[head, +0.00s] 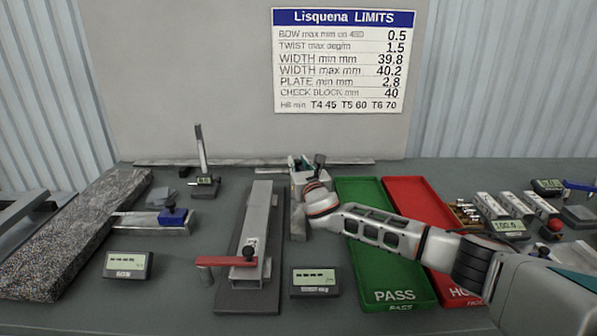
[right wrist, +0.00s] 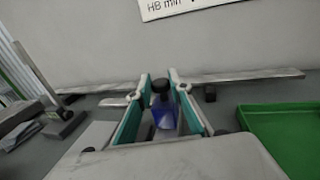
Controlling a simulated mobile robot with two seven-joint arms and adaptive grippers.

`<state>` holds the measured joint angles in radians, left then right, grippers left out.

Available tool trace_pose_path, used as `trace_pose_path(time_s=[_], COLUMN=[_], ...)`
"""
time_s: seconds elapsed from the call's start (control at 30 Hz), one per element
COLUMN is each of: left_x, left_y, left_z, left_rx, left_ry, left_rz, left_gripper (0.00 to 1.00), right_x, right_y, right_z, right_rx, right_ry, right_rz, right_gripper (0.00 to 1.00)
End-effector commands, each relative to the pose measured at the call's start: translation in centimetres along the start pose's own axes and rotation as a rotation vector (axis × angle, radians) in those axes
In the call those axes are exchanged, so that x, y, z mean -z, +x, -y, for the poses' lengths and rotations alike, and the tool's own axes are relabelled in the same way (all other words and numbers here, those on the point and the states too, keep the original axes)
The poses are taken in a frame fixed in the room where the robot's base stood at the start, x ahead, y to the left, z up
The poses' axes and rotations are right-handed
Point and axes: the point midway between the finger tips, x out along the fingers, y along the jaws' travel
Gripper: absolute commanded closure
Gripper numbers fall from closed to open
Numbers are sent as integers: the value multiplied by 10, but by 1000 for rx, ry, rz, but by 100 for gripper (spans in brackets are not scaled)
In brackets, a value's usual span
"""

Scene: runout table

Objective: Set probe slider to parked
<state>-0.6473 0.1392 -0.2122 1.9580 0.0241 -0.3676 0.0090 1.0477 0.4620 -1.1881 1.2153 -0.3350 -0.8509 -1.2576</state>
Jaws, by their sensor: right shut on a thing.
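My right gripper (head: 304,167) reaches in from the right to the back middle of the table. In the right wrist view its two teal-lined fingers (right wrist: 160,88) are closed on a blue slider block (right wrist: 164,118) with a black knob (right wrist: 160,86) on top. I take this block to be the probe slider. In the head view the gripper hides most of it, and only a dark knob (head: 319,159) shows there. A grey bar (head: 298,222) extends forward below the gripper. The slider's exact position along its track is hidden. My left gripper is not in view.
A steel channel (head: 258,215) with a red lever (head: 222,261) stands left of the gripper. Green (head: 392,270) and red (head: 410,200) trays lie to the right, partly under my arm. Another blue block (head: 172,216) sits on a metal bar farther left. Small displays stand in front.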

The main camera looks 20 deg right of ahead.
Motion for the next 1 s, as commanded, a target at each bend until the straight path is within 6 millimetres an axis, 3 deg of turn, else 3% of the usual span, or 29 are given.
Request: trace_pose_path(time_s=[0.3,0.33,0.4,0.77,1.0], left_x=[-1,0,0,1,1], left_y=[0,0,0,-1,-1], left_z=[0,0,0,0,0], left_rx=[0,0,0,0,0], left_ry=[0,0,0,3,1], left_rz=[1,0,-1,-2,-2], left_gripper=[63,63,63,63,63], right_x=[-3,-3,-3,-1,0], right_y=[3,3,3,2,-18], right_z=[2,2,3,1,2], right_rx=[2,3,3,1,0], right_ry=[1,1,1,1,2], right_rz=[2,2,2,0,0], right_gripper=[100,78,63,63,63])
